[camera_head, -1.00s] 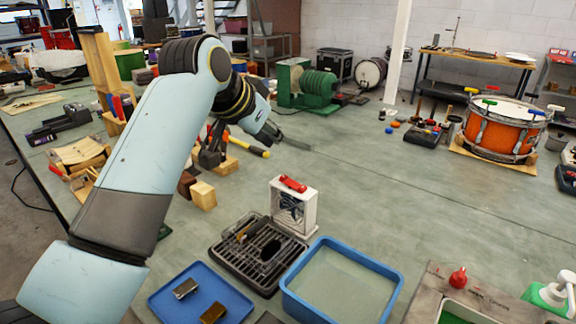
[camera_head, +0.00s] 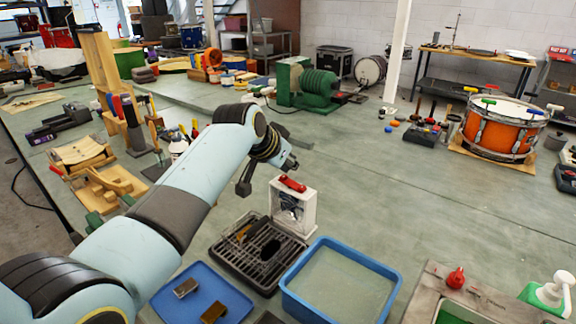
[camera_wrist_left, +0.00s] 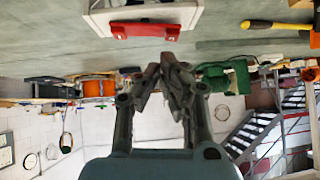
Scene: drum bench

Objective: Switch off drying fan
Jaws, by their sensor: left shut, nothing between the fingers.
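The drying fan (camera_head: 293,208) is a small white box fan standing upright behind a black drying rack. A red rocker switch (camera_head: 292,184) sits on its top. In the left wrist view, which is upside down, the fan's white casing (camera_wrist_left: 188,15) and the red switch (camera_wrist_left: 145,31) show at the top. My left gripper (camera_head: 288,162) is just behind and above the fan in the head view, apart from the switch. In the left wrist view its fingers (camera_wrist_left: 168,68) are together with nothing between them. My right gripper is in neither view.
A black rack (camera_head: 249,262) is in front of the fan. A blue tray (camera_head: 238,300) with two metal blocks and a blue water basin (camera_head: 393,272) are nearer. Wooden jigs and tools stand at left.

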